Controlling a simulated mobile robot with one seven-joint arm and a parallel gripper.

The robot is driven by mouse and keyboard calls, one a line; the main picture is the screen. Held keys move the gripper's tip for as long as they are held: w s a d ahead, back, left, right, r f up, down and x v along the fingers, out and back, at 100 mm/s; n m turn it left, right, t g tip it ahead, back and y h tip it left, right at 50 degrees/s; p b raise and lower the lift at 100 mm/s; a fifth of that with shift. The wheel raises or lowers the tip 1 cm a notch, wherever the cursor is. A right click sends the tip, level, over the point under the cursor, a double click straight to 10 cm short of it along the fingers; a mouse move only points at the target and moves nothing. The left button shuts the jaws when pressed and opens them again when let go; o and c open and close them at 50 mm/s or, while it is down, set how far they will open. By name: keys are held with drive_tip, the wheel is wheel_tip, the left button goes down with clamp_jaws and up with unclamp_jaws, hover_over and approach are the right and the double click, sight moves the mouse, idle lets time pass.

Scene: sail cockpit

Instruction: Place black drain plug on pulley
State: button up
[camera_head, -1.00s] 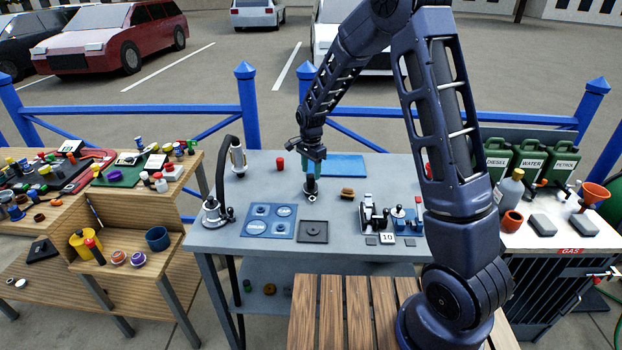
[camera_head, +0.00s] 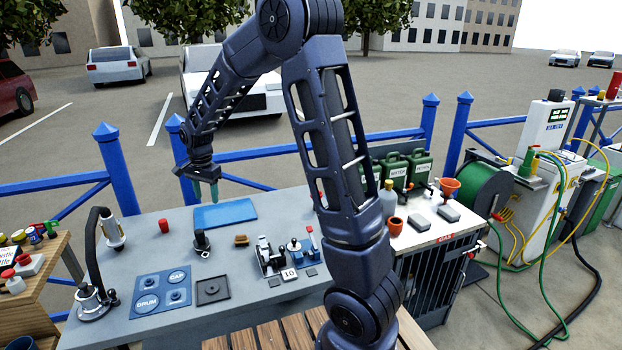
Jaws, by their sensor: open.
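A small black upright piece (camera_head: 201,238), likely the black drain plug, stands on the grey workbench. A low, dark base shows under it; I cannot tell for sure whether this is the pulley. A small brown piece (camera_head: 241,240) lies just to its right, apart from it. My gripper (camera_head: 205,190) is open and empty, with its green fingers pointing down. It hangs in the air above the black piece and does not touch it.
A blue mat (camera_head: 225,214) lies behind the black piece and a red cap (camera_head: 164,226) to its left. A blue panel (camera_head: 161,292) and a black square tray (camera_head: 212,290) lie in front. A black curved-neck fixture (camera_head: 94,260) stands at the left. Small machines (camera_head: 290,255) stand at right.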

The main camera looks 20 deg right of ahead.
drive_tip(key=s+d+r+n+t, duration=0.1)
drive_tip(key=s+d+r+n, duration=0.1)
drive_tip(key=s+d+r, duration=0.55)
drive_tip(key=s+d+r+n+t, duration=0.15)
drive_tip(key=s+d+r, duration=0.3)
drive_tip(key=d, duration=0.65)
drive_tip(key=s+d+r+n+t, duration=0.1)
drive_tip(key=s+d+n, duration=0.1)
drive_tip(key=s+d, duration=0.3)
drive_tip(key=s+d+r+n, duration=0.1)
drive_tip(key=s+d, duration=0.4)
drive_tip(key=s, duration=0.6)
drive_tip(key=shift+n+t, duration=0.35)
drive_tip(key=shift+n, duration=0.4)
